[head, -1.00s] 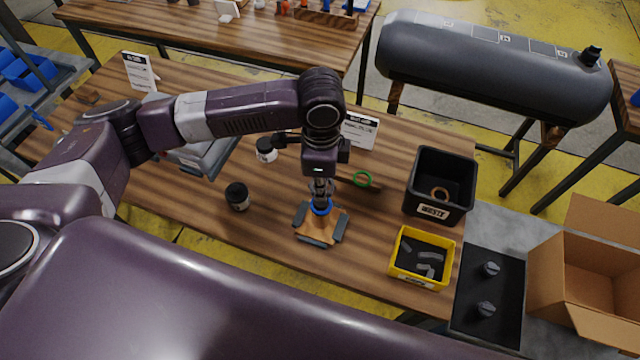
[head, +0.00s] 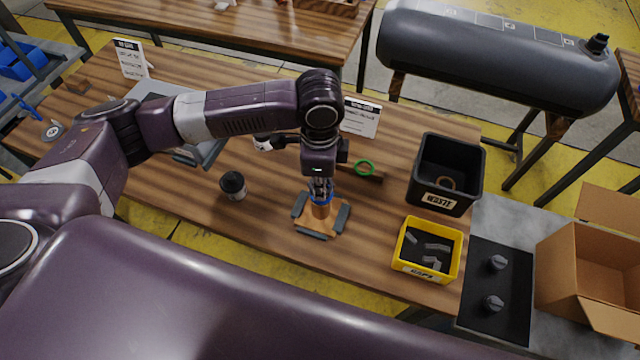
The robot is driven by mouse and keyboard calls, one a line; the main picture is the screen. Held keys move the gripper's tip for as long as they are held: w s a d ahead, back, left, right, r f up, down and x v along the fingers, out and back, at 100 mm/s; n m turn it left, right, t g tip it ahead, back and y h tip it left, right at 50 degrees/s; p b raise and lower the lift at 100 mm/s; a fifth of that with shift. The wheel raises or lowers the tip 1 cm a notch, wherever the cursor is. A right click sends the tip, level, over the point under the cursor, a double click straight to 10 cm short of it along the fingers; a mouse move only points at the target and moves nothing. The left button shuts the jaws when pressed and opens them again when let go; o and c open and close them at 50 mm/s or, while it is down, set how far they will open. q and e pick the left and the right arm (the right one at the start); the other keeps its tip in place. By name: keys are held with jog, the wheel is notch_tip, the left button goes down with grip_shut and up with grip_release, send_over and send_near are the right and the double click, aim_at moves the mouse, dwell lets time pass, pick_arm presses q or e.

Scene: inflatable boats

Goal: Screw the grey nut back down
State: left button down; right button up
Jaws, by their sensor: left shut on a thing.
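My left gripper (head: 321,188) points straight down over a brown wooden stand (head: 336,222) with grey pads at its corners. It is shut on a small grey piece, apparently the grey nut, mostly hidden between the fingers. A blue ring (head: 322,198) shows just under the fingertips, around the top of a brown upright part in the middle of the stand. Whether the nut touches the part below cannot be seen. My right gripper is not in view.
A black waste bin (head: 448,207) and a yellow box (head: 430,272) stand farther right. A dark jar (head: 233,186) is left of the stand. A black tray (head: 487,284) holds two grey knobs. Bare wood surrounds the stand.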

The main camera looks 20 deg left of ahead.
pick_arm(q)
jog(key=shift+p, duration=0.45)
dwell(0.5)
dwell(0.6)
jog(key=shift+p, duration=0.7)
dwell(0.5)
jog(key=c, duration=2)
grip_release()
jog(key=shift+c, duration=0.2)
